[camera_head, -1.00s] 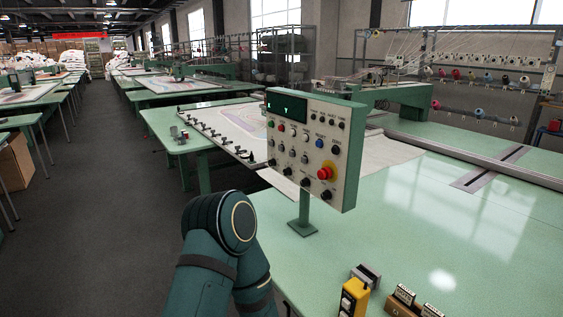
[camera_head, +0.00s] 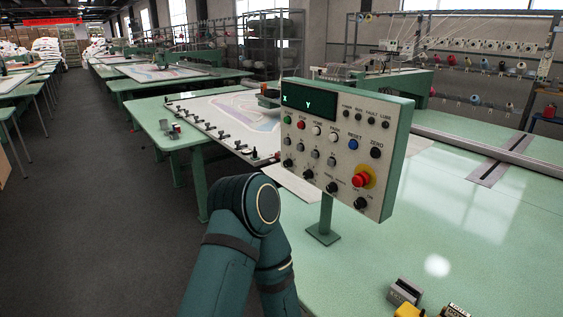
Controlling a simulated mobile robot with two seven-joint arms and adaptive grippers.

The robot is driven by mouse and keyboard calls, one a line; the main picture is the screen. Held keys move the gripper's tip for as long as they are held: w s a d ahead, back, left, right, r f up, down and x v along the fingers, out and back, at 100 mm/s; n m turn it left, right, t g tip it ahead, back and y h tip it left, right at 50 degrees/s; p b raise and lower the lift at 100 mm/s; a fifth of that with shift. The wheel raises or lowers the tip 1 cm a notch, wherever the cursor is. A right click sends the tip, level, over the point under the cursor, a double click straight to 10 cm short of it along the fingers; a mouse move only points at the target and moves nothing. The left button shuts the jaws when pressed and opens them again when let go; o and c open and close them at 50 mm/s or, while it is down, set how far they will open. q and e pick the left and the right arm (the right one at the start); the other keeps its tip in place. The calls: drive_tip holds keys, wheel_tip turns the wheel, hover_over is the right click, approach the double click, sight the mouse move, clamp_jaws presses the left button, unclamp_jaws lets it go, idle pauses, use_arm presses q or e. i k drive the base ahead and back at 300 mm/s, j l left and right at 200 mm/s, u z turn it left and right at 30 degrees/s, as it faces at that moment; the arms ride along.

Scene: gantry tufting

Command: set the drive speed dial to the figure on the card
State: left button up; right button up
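The control panel (camera_head: 345,143) stands on a green post at the near corner of the machine table, its face turned to me and slightly left. It has a dark display reading X and Y, rows of buttons and a red stop button (camera_head: 361,180) on yellow. Black knobs sit along its lower edge, such as one knob (camera_head: 308,174) and another knob (camera_head: 332,187). Their labels are too small to read, so I cannot tell which is the drive speed dial. A small dark card or plate (camera_head: 455,311) is cut off at the bottom edge; its figure is unreadable.
One of my arms is bent in front, just left of the panel post (camera_head: 323,220). A grey block (camera_head: 405,291) and a yellow object (camera_head: 408,312) lie at the bottom edge. The green tabletop (camera_head: 480,230) right of the panel is mostly clear.

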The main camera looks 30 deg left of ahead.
sight(287, 163)
drive_tip(key=i+j, duration=0.1)
drive_tip(key=j, duration=0.4)
drive_tip(key=i+j, duration=0.1)
drive_tip(key=j, duration=0.9)
drive_tip(key=i, duration=0.05)
